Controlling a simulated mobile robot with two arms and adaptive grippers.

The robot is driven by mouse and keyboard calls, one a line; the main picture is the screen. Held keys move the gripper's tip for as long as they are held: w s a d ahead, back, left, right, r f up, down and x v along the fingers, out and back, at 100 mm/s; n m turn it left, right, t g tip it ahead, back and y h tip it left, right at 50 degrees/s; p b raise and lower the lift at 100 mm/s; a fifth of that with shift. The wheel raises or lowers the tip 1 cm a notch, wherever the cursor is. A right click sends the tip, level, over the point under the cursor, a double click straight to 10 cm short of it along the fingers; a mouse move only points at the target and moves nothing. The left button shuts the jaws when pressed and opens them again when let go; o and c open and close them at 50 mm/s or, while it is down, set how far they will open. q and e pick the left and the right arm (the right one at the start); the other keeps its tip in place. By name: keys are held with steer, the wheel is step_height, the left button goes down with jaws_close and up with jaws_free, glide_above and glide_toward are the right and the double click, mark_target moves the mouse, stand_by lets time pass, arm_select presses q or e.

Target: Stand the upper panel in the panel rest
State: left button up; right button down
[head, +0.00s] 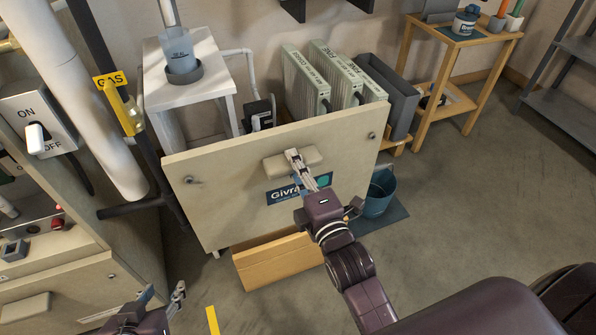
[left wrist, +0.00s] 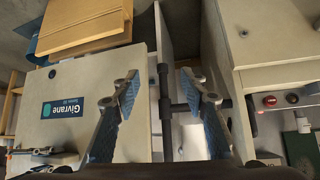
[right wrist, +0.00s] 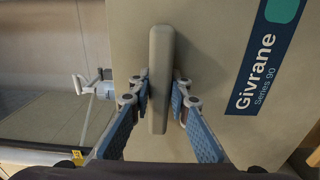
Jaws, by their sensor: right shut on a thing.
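The upper panel (head: 230,165) is a large beige sheet with a blue "Givrane" label, held upright but slightly tilted in the head view. My right gripper (head: 297,162) is shut on the panel's handle (head: 272,166); in the right wrist view its fingers flank the handle bar (right wrist: 160,75). A wooden block (head: 277,262), apparently the panel rest, lies on the floor at the panel's lower edge. Its top is partly hidden, so I cannot tell whether the panel touches it. My left gripper (head: 164,293) is open and empty at lower left; its spread fingers (left wrist: 160,90) show in the left wrist view.
The furnace cabinet (head: 60,290) with switches and a gas pipe stands at left. Behind the panel are a white stand (head: 185,90), ribbed filters (head: 330,75) and a grey bin (head: 395,95). A blue bucket (head: 380,195) stands right of the panel.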

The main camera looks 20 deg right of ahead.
arm_select(q)
steer(key=shift+s+r, duration=0.1)
steer(key=shift+r, duration=0.35)
arm_select(e)
steer(key=shift+w, duration=0.2)
steer(key=shift+f, duration=0.75)
arm_select(q)
steer(key=shift+w+d+r+t+b, duration=0.2)
steer(key=shift+w+r+t, duration=0.15)
steer(key=shift+w+r, duration=0.15)
steer(key=shift+w+d+r+t+b, duration=0.15)
steer(key=shift+w+r+t, duration=0.2)
steer(key=shift+w, duration=0.15)
arm_select(e)
steer(key=shift+f, duration=0.75)
arm_select(q)
steer(key=shift+s+f, duration=0.1)
steer(key=shift+s, duration=0.05)
steer(key=shift+s+a+f+g+p, duration=0.25)
steer(key=shift+s+f+g, duration=0.15)
steer(key=shift+s+f, duration=0.2)
steer(key=shift+s+a+f+g+p, duration=0.1)
steer(key=shift+s+a+f+g, duration=0.15)
steer(key=shift+s+f+g, duration=0.3)
